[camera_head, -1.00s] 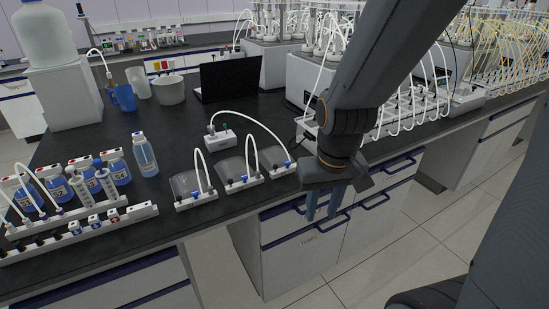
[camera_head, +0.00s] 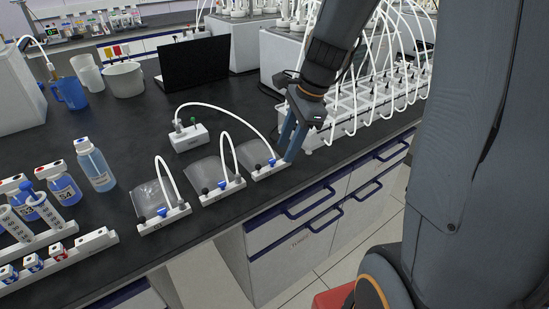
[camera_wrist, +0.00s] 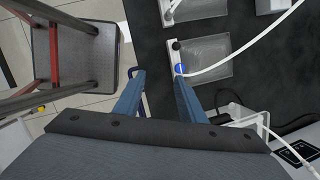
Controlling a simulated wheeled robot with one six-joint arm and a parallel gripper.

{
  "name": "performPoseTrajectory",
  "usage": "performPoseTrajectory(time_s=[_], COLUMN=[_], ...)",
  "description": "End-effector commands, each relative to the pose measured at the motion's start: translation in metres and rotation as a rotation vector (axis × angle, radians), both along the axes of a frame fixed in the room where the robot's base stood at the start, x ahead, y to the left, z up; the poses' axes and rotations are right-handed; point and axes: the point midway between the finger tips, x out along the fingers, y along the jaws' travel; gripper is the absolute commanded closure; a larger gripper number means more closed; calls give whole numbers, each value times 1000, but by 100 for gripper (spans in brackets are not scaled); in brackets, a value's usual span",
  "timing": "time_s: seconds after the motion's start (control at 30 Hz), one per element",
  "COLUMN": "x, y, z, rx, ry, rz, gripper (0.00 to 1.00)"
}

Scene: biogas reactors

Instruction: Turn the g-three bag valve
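Three clear gas bags stand in a row near the bench's front edge, each with a white base strip, a blue valve, a black knob and a white tube. Their labels are too small to read surely. My gripper (camera_head: 287,153) is at the right end of the rightmost bag (camera_head: 254,154), close to its blue valve (camera_head: 272,162). In the wrist view my gripper (camera_wrist: 160,76) has its two blue fingers apart with nothing between them. The blue valve (camera_wrist: 181,69) of the bag (camera_wrist: 207,62) lies just beyond the right fingertip; contact cannot be told.
The middle bag (camera_head: 208,174) and left bag (camera_head: 151,200) stand to the left. A white tube block (camera_head: 188,139) is behind them. A tube rack (camera_head: 350,112) stands close to the right. Drawers with blue handles (camera_head: 308,205) are below the bench edge. A stool (camera_wrist: 80,60) shows in the wrist view.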

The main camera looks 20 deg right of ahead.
Motion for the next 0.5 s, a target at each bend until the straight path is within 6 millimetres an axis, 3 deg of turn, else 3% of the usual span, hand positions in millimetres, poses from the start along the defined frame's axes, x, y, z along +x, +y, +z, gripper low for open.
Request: performPoseTrajectory(time_s=[0.1, 0.2, 0.37, 0.5], x=[24, 35, 42, 44], y=[-7, -9, -8, -1], z=[-1, 1, -4, -22], rx=[87, 134, 160, 159], ry=[45, 72, 88, 91], rz=[-240, -360, -424, -423], gripper=[63, 63, 63, 63])
